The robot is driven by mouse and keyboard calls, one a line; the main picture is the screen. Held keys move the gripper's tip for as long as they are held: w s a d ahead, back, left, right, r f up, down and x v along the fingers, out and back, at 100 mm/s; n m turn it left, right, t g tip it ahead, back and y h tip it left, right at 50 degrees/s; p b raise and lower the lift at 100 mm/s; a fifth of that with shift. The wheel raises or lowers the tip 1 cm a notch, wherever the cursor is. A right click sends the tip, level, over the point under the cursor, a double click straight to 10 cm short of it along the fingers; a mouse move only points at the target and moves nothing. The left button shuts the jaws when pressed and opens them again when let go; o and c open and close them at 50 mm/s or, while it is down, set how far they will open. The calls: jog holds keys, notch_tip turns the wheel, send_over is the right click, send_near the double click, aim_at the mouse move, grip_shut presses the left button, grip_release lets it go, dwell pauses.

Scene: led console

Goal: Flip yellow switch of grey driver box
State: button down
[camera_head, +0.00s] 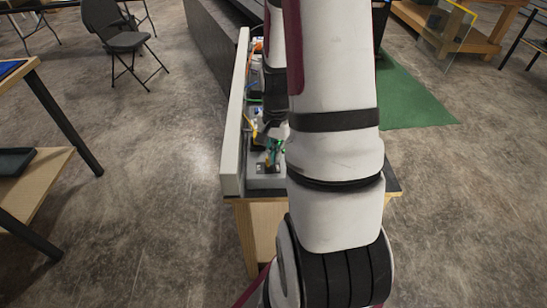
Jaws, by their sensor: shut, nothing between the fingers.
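The led console is a tall light grey panel (233,135) on a wooden table, seen almost edge-on, with a strip of parts and coloured wires on its right side. My gripper (269,132) is dark, points down over this strip and looks shut and empty. Its tips are close to the wires, but I cannot tell whether they touch anything. Small yellow pieces show just left of the tips; I cannot tell whether one is the yellow switch. The grey driver box cannot be made out surely. My own white arm hides the right side of the console.
The wooden table (247,203) ends just in front of the console. A dark folding chair (124,41) stands at the back left, and a wooden bench (45,185) is at the left edge. A green mat (412,98) lies right. Open floor surrounds the table.

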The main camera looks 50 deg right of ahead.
jog(key=shift+a, duration=0.1)
notch_tip(320, 180, up, 7)
jog(key=p, duration=0.4)
jog(key=shift+s+d, duration=0.25)
jog(key=shift+d, duration=0.05)
dwell(0.4)
dwell(0.5)
jog(key=w+a+r+n+t, duration=0.15)
jog(key=a+r+n, duration=0.55)
jog(key=a+r, duration=0.7)
jog(key=s+a+r+n+t, duration=0.3)
jog(key=s+a+r+n, duration=0.5)
jog(key=s+a+r, duration=0.2)
jog(key=shift+s+a+r+n+t, duration=0.3)
jog(key=shift+a+r+t, duration=0.1)
jog(key=shift+r, duration=0.4)
